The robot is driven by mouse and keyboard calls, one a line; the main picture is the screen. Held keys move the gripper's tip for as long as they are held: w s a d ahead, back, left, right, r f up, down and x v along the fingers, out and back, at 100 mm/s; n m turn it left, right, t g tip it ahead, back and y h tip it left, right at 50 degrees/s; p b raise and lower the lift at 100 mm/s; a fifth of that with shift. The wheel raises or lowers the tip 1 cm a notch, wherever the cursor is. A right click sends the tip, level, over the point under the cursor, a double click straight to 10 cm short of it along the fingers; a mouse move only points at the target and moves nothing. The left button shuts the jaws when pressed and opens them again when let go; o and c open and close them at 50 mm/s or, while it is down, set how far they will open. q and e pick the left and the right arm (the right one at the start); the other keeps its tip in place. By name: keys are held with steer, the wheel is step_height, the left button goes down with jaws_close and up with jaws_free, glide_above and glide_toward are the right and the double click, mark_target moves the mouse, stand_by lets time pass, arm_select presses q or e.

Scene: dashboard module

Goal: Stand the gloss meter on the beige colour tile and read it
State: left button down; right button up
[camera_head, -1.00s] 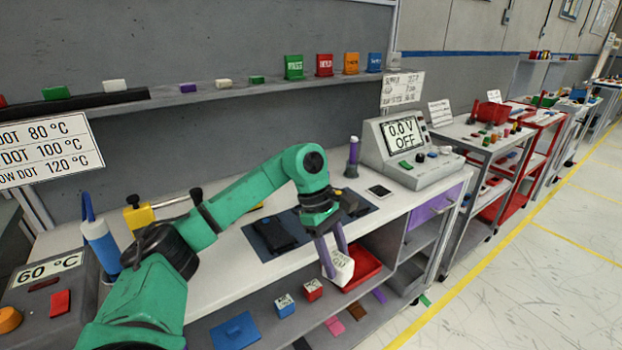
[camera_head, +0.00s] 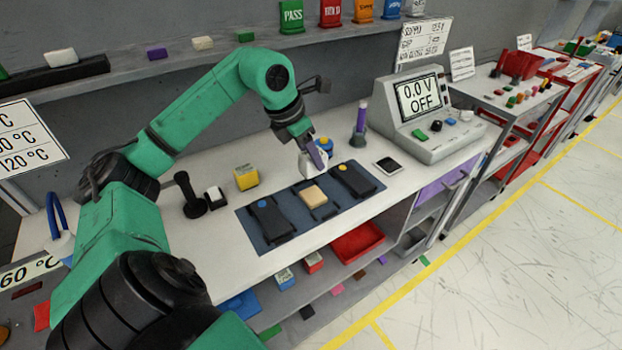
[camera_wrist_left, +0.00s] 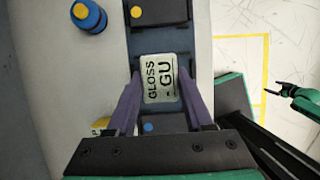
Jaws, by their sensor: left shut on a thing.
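My left gripper (camera_head: 316,156) is shut on the white gloss meter (camera_head: 312,166) and holds it over the far edge of the blue mat, near the beige colour tile (camera_head: 313,194). In the left wrist view, the meter (camera_wrist_left: 159,79) sits between the purple fingers, its face reading "GLOSS - GU" with a dash for a value. The tile lies mid-mat between two dark blocks; the wrist view does not show it clearly. Whether the meter touches anything beneath is unclear. A green arm with a dark gripper (camera_wrist_left: 277,92), probably my right, is small at the wrist view's right.
Dark blocks with a blue dot (camera_head: 270,219) and a yellow dot (camera_head: 356,180) flank the tile. A blue round object (camera_head: 324,145) stands close behind the meter. A purple-topped stand (camera_head: 360,125), a yellow block (camera_head: 246,178) and a black upright piece (camera_head: 188,195) stand on the bench.

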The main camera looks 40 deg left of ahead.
arm_select(q)
step_height(320, 180, down, 7)
steer(key=shift+f, duration=0.25)
steer(key=shift+c, duration=1.4)
jaws_free()
arm_select(e)
steer(key=shift+w+a+f, duration=0.1)
steer(key=shift+w+f, duration=0.2)
arm_select(q)
steer(key=shift+r, duration=0.25)
steer(key=b+v, duration=0.2)
steer(key=v, duration=0.9)
steer(key=shift+s+r+b, duration=0.2)
steer(key=shift+r+b, duration=0.1)
steer(key=shift+r, duration=0.05)
arm_select(e)
step_height(320, 180, down, 2)
steer(key=shift+f, duration=0.2)
arm_select(q)
steer(key=shift+a, duration=0.1)
